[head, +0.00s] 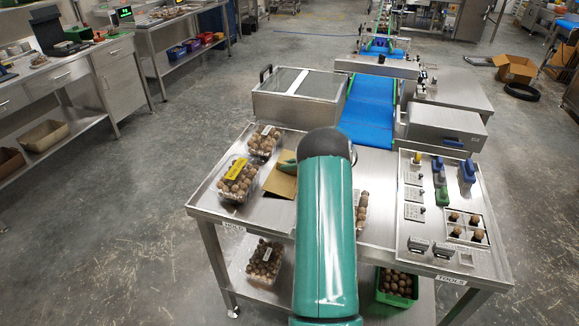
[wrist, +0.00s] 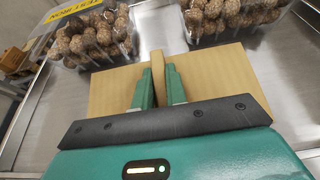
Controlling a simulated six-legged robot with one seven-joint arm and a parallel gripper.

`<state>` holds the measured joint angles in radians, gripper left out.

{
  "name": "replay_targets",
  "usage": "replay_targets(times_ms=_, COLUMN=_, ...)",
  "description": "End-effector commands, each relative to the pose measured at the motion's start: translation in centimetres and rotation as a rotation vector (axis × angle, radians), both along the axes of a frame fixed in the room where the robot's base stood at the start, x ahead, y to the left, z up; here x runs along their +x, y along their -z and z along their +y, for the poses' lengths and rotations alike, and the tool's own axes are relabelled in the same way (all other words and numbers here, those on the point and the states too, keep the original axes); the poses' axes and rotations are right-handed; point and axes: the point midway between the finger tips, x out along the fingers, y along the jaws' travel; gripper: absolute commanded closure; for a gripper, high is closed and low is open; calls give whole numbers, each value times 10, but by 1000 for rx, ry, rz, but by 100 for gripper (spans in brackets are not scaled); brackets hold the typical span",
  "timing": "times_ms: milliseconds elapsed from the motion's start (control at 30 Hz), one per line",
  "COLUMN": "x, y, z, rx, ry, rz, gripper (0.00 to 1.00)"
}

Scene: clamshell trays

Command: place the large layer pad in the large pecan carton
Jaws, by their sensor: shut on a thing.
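The layer pad is a flat tan cardboard sheet (wrist: 215,75) with an upright tab. My gripper (wrist: 158,82) is shut on that tab, one finger on each side. The pad also shows in the head view (head: 280,183), partly hidden by my arm, close beside the clear clamshells. I cannot tell whether it rests on the steel table or hangs just above it. No carton is clearly marked as the large pecan carton. A clear clamshell of brown nuts with a yellow label (head: 238,179) stands left of the pad, and another with a white label (head: 263,142) stands behind it.
Another filled clamshell (head: 361,212) stands right of my arm, partly hidden. A tool board (head: 410,243) covers the table's right side. A steel box (head: 299,96) and a blue conveyor (head: 369,110) lie behind. Below are a clamshell (head: 265,262) and a green crate (head: 397,299).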

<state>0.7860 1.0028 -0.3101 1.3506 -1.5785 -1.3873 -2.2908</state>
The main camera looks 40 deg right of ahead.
Motion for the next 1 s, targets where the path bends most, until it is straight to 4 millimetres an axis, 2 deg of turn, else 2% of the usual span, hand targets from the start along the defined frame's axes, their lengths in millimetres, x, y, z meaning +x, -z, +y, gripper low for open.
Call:
replay_targets(times_ms=33, x=-2, y=5, z=1, rx=4, ry=1, rz=9, gripper=100)
replay_targets(times_ms=67, x=-2, y=6, z=1, rx=4, ry=1, rz=10, gripper=82)
replay_targets(times_ms=167, x=-2, y=5, z=1, rx=4, ry=1, rz=9, gripper=64)
replay_targets(times_ms=567, x=-7, y=0, z=-3, rx=1, ry=3, rz=6, gripper=64)
replay_targets(times_ms=667, x=-19, y=-6, z=-9, rx=0, ry=3, rz=6, gripper=64)
replay_targets(times_ms=1000, x=-78, y=-33, z=-39, rx=0, ry=3, rz=6, gripper=64)
